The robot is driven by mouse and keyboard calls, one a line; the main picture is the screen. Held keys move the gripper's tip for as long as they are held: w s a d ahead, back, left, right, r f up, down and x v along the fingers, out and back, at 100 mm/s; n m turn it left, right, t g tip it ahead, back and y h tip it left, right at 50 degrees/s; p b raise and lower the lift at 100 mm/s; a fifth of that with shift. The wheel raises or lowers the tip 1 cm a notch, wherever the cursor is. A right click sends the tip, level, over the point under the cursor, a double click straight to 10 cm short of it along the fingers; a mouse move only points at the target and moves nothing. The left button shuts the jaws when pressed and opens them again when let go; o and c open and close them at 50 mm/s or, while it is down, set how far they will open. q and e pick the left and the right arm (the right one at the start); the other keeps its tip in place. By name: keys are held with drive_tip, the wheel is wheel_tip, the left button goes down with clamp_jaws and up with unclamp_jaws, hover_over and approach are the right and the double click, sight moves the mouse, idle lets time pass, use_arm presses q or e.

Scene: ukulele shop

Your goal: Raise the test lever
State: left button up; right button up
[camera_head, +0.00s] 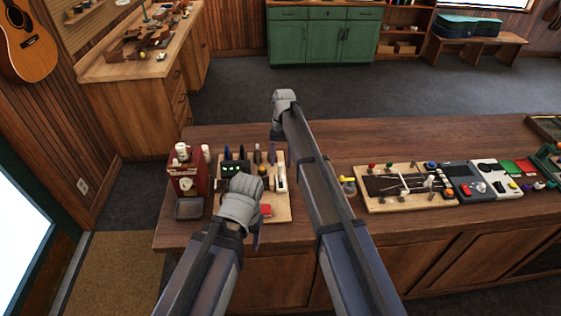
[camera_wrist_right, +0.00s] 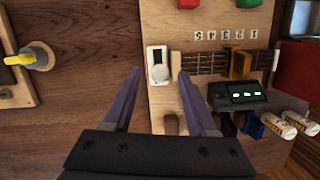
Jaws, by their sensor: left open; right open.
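The test lever looks to be the white slotted switch on the wooden test board; in the right wrist view the white switch (camera_wrist_right: 158,72) has a dark slot at one end and a pale rounded part at the other. In the head view the switch (camera_head: 281,178) is at the board's right side. My right gripper (camera_wrist_right: 157,76) is open, with its fingers either side of the switch in that view; contact cannot be told. In the head view my right gripper (camera_head: 278,130) is beyond the board. My left gripper (camera_head: 256,232) is open, over the board's front.
A yellow-knobbed part (camera_head: 348,184) and a second board (camera_head: 405,187) are to the right. Bare bench lies behind them.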

drive_tip(key=shift+p+v, duration=0.65)
drive_tip(key=shift+v, duration=0.5)
drive_tip(key=shift+f, duration=0.1)
drive_tip(key=shift+c, duration=0.2)
drive_tip(key=shift+s, duration=0.2)
drive_tip(key=shift+c, duration=0.7)
drive_tip(key=s+n+t, duration=0.1)
drive_tip(key=s+n, duration=0.1)
drive_tip(key=s+d+n+t+y, duration=0.1)
drive_tip(key=s+n+t, duration=0.1)
drive_tip(key=s+n, duration=0.1)
drive_tip(key=s+n+t+y, duration=0.1)
drive_tip(key=s+n, duration=0.2)
drive_tip(key=shift+d+r, duration=0.15)
drive_tip(key=shift+r, duration=0.15)
clamp_jaws()
drive_tip(key=s+d+r+n+t+y, duration=0.1)
drive_tip(key=s+r+n+t, duration=0.3)
drive_tip(key=n, duration=0.4)
drive_tip(key=shift+s+n+t, duration=0.3)
drive_tip(key=shift+s+t, duration=0.4)
drive_tip(key=shift+s, duration=0.35)
